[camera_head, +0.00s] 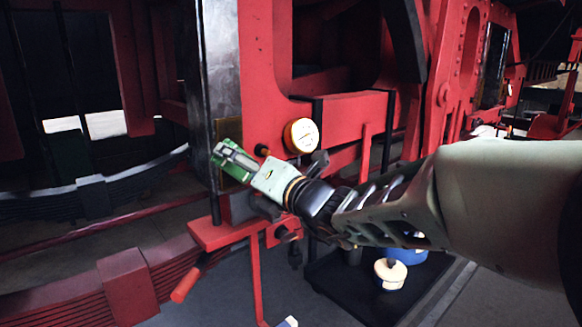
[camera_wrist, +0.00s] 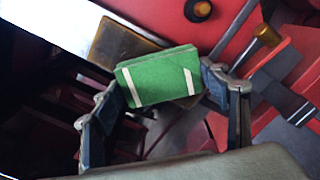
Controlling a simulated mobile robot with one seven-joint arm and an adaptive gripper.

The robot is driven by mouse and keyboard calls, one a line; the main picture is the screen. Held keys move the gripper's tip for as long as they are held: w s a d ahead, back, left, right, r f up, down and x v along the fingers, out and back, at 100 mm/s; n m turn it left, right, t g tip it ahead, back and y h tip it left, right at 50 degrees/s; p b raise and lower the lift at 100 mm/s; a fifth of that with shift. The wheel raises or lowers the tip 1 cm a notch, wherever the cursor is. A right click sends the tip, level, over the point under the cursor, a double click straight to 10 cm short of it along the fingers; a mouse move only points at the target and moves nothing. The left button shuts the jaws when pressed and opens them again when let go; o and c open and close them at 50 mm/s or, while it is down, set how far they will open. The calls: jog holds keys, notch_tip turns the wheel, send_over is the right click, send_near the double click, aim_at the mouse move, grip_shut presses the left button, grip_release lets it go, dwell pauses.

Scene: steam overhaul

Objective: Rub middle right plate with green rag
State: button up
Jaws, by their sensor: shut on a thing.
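My gripper (camera_head: 243,163) is shut on the green rag (camera_head: 230,168), a folded block with two pale stripes. In the wrist view the rag (camera_wrist: 158,76) sits between both fingers of the gripper (camera_wrist: 162,86). A brownish brass-coloured plate (camera_wrist: 117,44) lies just beyond the rag, and the rag overlaps its lower right edge in that view. I cannot tell whether the rag touches the plate.
A round pressure gauge (camera_head: 301,136) is right of the gripper, close to my arm. A red-handled lever (camera_head: 186,284) and red bracket (camera_head: 226,232) lie below. A dark post (camera_head: 216,80) stands by the plate. A black platform (camera_head: 345,285) with containers is lower right.

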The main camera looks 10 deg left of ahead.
aim_at(235, 188)
jog(key=shift+r+p, duration=3)
jog(key=shift+r, duration=1.6)
jog(key=shift+a+f, duration=0.1)
jog(key=shift+b, duration=0.3)
notch_tip(235, 188, down, 16)
jog(key=b, duration=1.5)
jog(key=shift+r, duration=0.2)
